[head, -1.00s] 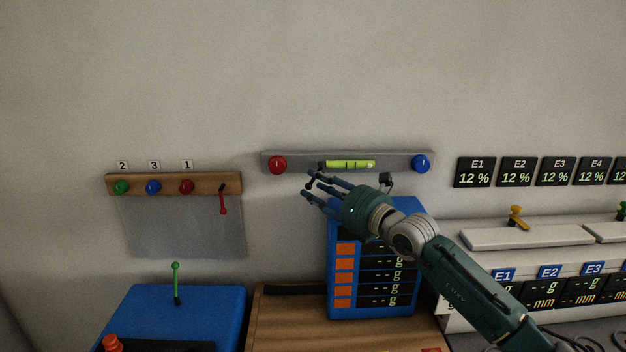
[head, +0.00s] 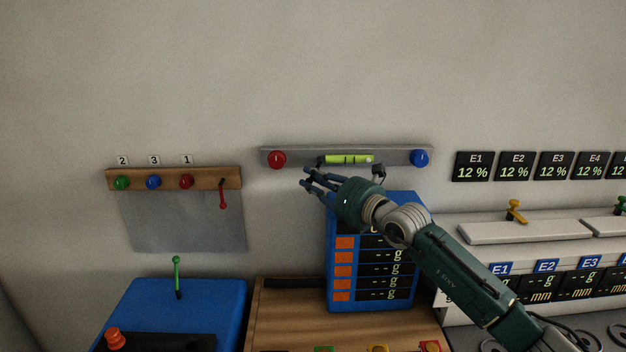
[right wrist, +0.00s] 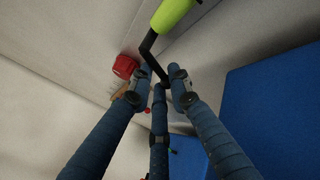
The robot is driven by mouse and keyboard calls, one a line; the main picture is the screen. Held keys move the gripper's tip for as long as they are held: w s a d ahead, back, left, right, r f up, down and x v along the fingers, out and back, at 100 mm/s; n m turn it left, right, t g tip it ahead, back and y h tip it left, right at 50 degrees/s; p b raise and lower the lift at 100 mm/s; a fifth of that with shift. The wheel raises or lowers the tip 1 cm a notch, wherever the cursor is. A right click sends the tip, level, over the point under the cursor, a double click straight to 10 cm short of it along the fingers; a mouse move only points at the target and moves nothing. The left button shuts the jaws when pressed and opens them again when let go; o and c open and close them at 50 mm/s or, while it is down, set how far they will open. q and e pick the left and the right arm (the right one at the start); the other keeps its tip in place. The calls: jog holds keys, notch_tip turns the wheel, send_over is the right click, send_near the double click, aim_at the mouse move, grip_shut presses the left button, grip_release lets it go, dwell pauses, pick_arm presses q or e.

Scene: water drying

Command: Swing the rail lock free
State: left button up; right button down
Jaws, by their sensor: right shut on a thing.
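A red lever (head: 223,195) hangs down at the right end of a wooden rail (head: 212,181) on the wall; it looks like the rail lock. Green, blue and red knobs sit along this rail. My right gripper (head: 307,179) is well to the right of the lever, in front of the wall below a grey bar. In the right wrist view its fingers (right wrist: 163,85) are shut on a bent black rod (right wrist: 148,48) joined to a yellow-green piece (right wrist: 172,12). That yellow-green piece (head: 347,159) shows in front of the grey bar. My left gripper is not in view.
The grey bar (head: 305,158) carries a red knob (head: 277,159) and a blue knob (head: 420,157). A blue box with displays (head: 372,304) stands below my right arm. A green lever (head: 177,275) rises from a blue case at lower left. Wall between lever and gripper is clear.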

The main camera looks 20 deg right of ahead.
jog(key=shift+d+r+n+g, duration=0.25)
jog(key=shift+n+g, duration=0.05)
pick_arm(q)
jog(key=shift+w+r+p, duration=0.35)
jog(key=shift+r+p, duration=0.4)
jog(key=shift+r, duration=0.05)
pick_arm(e)
jog(key=n+g+h, duration=0.1)
jog(key=d+n+g+h, duration=0.1)
jog(key=n, duration=0.1)
jog(key=shift+s+d, duration=0.2)
jog(key=shift+d, duration=0.1)
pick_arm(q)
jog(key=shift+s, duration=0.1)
pick_arm(e)
jog(key=c, duration=1.7)
grip_release()
jog(key=shift+c, duration=0.2)
jog(key=shift+d+f, duration=0.1)
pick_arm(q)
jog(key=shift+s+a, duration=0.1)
pick_arm(e)
jog(key=shift+s+f, duration=0.1)
